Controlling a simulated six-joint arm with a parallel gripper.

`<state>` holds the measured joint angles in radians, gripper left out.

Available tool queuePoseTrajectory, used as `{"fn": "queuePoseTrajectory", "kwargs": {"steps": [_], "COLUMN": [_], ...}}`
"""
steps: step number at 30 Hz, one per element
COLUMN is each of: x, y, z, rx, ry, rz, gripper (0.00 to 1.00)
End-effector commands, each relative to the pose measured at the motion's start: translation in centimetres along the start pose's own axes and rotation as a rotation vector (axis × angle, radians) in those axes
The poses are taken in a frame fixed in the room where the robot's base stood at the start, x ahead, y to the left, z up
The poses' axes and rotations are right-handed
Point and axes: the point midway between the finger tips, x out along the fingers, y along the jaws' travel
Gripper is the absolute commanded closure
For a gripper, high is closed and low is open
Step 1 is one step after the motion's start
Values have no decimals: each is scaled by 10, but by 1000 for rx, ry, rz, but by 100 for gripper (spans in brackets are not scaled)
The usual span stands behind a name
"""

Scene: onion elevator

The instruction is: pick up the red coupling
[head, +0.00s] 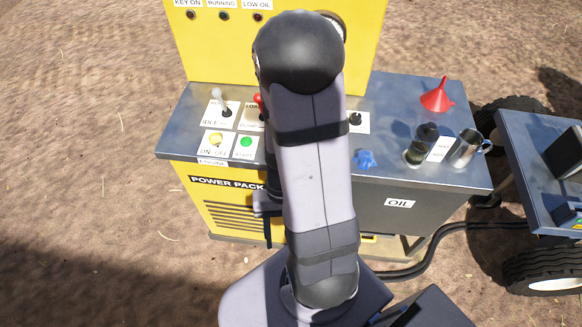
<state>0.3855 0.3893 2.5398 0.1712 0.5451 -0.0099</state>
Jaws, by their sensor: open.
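I cannot make out a red coupling in the head view; my arm covers the middle of the picture and may hide it. The end of my arm, with what looks like part of my gripper (268,230), shows just left of the big arm link, in front of the yellow power pack (225,212). Most of the gripper is hidden behind the link. It is open, and I see nothing held in the visible part.
A red-knobbed lever (258,100) is partly hidden. A black hose (440,237) runs to a wheeled cart (535,165) at right.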

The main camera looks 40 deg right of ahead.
Motion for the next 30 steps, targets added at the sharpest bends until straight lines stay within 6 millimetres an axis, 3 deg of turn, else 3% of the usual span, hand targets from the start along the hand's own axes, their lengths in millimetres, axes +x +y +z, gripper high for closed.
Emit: {"fn": "queuePoseTrajectory", "kwargs": {"steps": [1,2,5,9,13,21,30], "x": [-22,-26,-10,-29,-49,-70,-59], "y": [-1,-2,0,11,25,38,39], "z": [3,-1,-47,-108,-142,-166,-173], "rx": [37,63,151,230,267,253,246], "ry": [16,39,193,441,604,734,727], "rz": [-14,-23,-41,-31,1,46,49], "gripper": [54,54,54,54,54,54,54]}}
